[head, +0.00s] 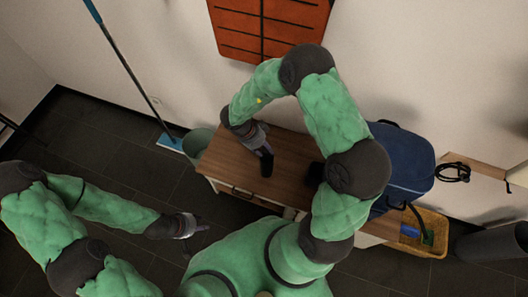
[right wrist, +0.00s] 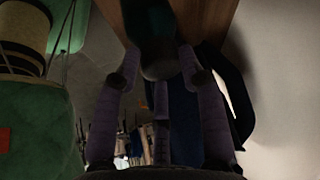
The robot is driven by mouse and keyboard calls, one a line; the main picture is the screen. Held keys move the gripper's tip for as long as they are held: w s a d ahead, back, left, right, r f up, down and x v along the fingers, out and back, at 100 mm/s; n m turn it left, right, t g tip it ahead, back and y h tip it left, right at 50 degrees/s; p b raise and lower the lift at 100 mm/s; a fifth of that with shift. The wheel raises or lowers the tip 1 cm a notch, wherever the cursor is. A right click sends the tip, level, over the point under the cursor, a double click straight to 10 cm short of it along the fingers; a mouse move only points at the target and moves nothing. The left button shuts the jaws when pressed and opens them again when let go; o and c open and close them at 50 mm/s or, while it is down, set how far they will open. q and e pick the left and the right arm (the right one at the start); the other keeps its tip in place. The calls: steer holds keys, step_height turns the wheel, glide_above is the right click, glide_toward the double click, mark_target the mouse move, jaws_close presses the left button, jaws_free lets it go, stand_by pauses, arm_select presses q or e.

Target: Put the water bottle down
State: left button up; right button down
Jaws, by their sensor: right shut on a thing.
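The water bottle (head: 266,165) shows as a small dark cylinder over the wooden tabletop (head: 225,160). My right gripper (head: 263,151) reaches down from above and is shut on it. I cannot tell whether the bottle's base touches the tabletop. My left gripper (head: 200,227) hangs empty over the dark floor, left of the cabinet; its finger opening is too small to make out.
A dark item (head: 314,174) is beside my right arm on the tabletop. A green bucket (head: 198,140) and a blue mop (head: 169,143) stand at left.

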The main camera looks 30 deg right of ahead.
mark_target(267, 162)
step_height(267, 162, down, 2)
steer(key=shift+f+b, duration=0.15)
steer(key=shift+b, duration=0.5)
steer(key=c, duration=0.7)
jaws_free()
steer(key=shift+c, duration=0.2)
